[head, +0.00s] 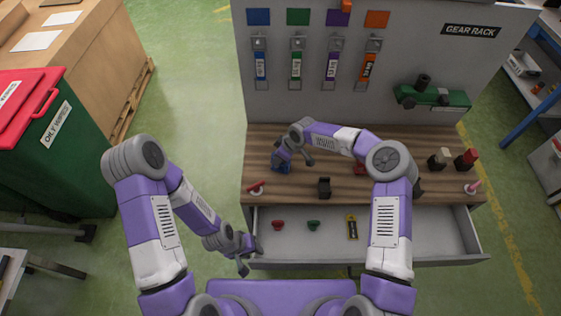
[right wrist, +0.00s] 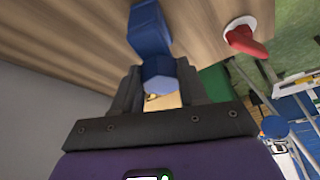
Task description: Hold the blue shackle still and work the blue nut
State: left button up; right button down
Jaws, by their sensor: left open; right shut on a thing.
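The blue fitting (head: 283,167) stands on the wooden bench top, partly covered by my right gripper (head: 287,158). In the right wrist view it shows as a blue block (right wrist: 149,28), seemingly the shackle, with a six-sided blue piece (right wrist: 158,77), seemingly the nut, at its near end. My right gripper (right wrist: 157,96) is shut with the six-sided piece between its fingers. My left gripper (head: 250,256) is open and empty, low at the left front corner of the drawer, apart from the blue fitting.
The open drawer (head: 390,243) holds a red piece (head: 277,225), a green piece (head: 313,224) and a yellow-black item (head: 351,227). A black block (head: 324,187) and a red-handled piece (head: 256,187) stand on the bench (head: 430,190). Coloured straps hang on the gear rack (head: 400,60).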

jog(key=shift+s+f, duration=0.1)
jog(key=c, duration=0.5)
grip_release()
jog(key=v, duration=1.2)
